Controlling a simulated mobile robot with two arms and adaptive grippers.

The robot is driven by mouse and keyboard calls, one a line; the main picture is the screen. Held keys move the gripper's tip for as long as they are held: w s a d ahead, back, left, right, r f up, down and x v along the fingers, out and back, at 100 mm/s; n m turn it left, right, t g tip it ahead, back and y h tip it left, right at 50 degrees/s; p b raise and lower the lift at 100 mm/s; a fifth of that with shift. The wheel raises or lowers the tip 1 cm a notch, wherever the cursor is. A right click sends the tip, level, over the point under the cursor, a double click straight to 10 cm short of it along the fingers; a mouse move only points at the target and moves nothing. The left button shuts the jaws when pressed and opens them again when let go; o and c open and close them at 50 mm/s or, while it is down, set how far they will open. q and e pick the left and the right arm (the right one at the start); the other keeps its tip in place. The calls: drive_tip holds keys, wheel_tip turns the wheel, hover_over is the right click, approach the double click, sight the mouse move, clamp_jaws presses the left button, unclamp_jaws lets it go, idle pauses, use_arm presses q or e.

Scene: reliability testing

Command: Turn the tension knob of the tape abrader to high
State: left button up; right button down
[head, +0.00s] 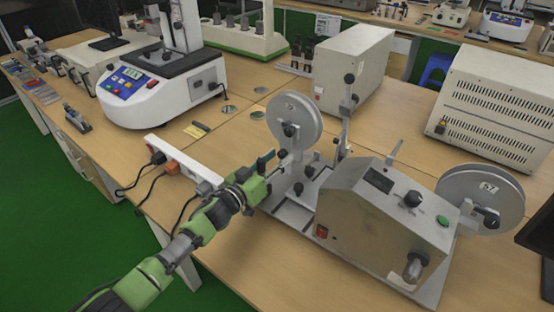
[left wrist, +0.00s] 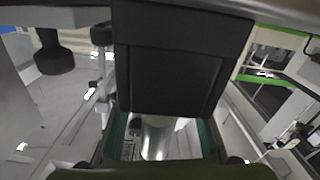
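The tape abrader is a grey-beige box (head: 370,225) on a metal base, with a left reel (head: 294,117) and a right reel (head: 482,190). Its sloped top has a black knob (head: 412,199) and a green button (head: 442,220). I cannot read which knob is for tension. My left gripper (head: 270,168) is below the left reel, left of the box. In the left wrist view, its teal-edged fingers (left wrist: 160,142) stand apart, with a silver cylinder (left wrist: 155,136) showing between them; contact is unclear. My right gripper is not in view.
A white power strip (head: 185,168) with cables lies left of my left gripper. A white tester (head: 160,90) stands at back left. Beige boxes (head: 353,72) (head: 490,110) stand behind the abrader. Upright posts (head: 346,110) rise beside the left reel. The front-left tabletop is partly bare.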

use_arm(q)
clamp_jaws()
drive_tip(key=shift+m, duration=3.4)
unclamp_jaws()
